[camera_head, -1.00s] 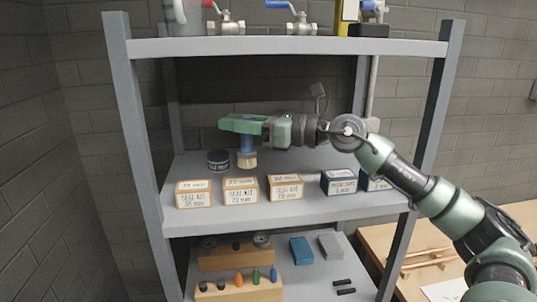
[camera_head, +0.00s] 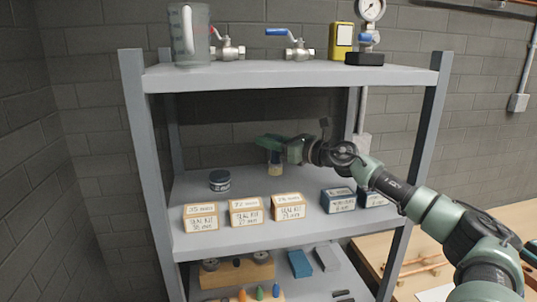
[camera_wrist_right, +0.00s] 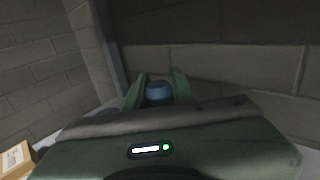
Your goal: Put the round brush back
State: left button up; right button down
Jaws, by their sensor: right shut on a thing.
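My right gripper (camera_head: 270,142) reaches in over the middle shelf from the right. It is shut on the round brush (camera_head: 275,169), which hangs upright below the fingers with its pale bristles down. In the right wrist view the blue top of the brush (camera_wrist_right: 159,92) sits between the two green fingers (camera_wrist_right: 157,88). The brush is toward the back of the shelf, right of a dark round tin (camera_head: 220,181) and apart from it. I cannot tell whether the bristles touch the shelf. My left gripper is not in view.
Several labelled boxes, such as the seal kit box (camera_head: 246,212), stand along the front of the middle shelf (camera_head: 180,242). Blue boxes (camera_head: 338,200) stand at its right. The top shelf (camera_head: 290,75) is above the gripper. The shelf around the brush looks clear.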

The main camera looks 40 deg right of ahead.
aim_at(279, 155)
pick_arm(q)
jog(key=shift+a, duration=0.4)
pick_arm(e)
notch_tip(279, 155, down, 3)
jog(key=shift+f, duration=0.15)
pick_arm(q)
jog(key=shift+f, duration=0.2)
pick_arm(e)
jog(key=c, duration=1.2)
grip_release()
jog(key=b+v, duration=0.6)
jog(key=b, duration=1.4)
jog(key=shift+s+f, duration=0.1)
jog(key=shift+s, duration=0.2)
pick_arm(q)
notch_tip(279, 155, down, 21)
jog(key=b, duration=0.1)
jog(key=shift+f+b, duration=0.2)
jog(key=shift+b, duration=0.1)
pick_arm(e)
jog(key=shift+s+r, duration=0.25)
jog(key=shift+s, duration=0.25)
